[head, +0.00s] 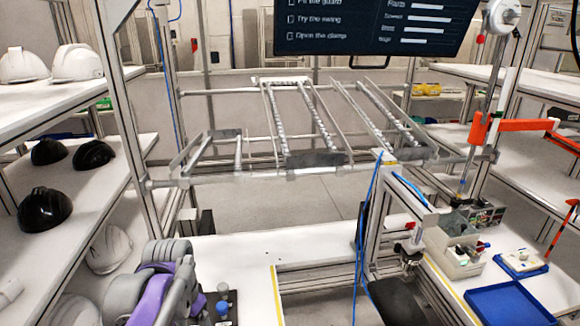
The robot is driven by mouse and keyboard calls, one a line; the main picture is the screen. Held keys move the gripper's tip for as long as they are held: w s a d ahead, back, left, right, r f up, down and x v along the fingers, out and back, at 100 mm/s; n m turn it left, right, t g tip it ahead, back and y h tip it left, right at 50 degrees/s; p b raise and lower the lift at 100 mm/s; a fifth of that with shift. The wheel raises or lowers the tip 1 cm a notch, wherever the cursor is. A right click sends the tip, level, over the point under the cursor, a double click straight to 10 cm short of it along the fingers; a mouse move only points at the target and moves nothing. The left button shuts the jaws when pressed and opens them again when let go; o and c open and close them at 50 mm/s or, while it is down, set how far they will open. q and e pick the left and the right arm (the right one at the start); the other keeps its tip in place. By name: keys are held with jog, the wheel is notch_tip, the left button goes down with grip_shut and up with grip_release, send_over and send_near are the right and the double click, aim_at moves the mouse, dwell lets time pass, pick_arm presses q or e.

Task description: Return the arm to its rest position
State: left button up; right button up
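A grey and purple jointed mechanism (160,285) stands at the bottom left, over the near end of the white worktop. It looks like part of an arm of mine, folded up, but I cannot tell which links these are. I make out no fingertips of my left gripper. No part of my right arm or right gripper shows. Nothing held by a gripper is visible.
White helmets (77,63) and black helmets (45,207) sit on the left shelves. A metal roller rack (310,158) spans the middle. The white worktop (250,250) has a clear stretch. A blue tray (508,304) and an orange bracket (515,125) are at right.

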pick_arm(q)
jog(key=s+d+f+n+t, duration=0.1)
jog(key=s+d+f+t, duration=0.1)
jog(key=s, duration=0.5)
jog(key=s+d+f+n+t+p, duration=0.1)
jog(key=s+d+f+n+t, duration=0.1)
jog(key=s+f, duration=0.3)
jog(key=shift+s+d+f+t, duration=0.15)
jog(key=shift+s+d+t, duration=0.25)
jog(key=shift+s+d, duration=0.5)
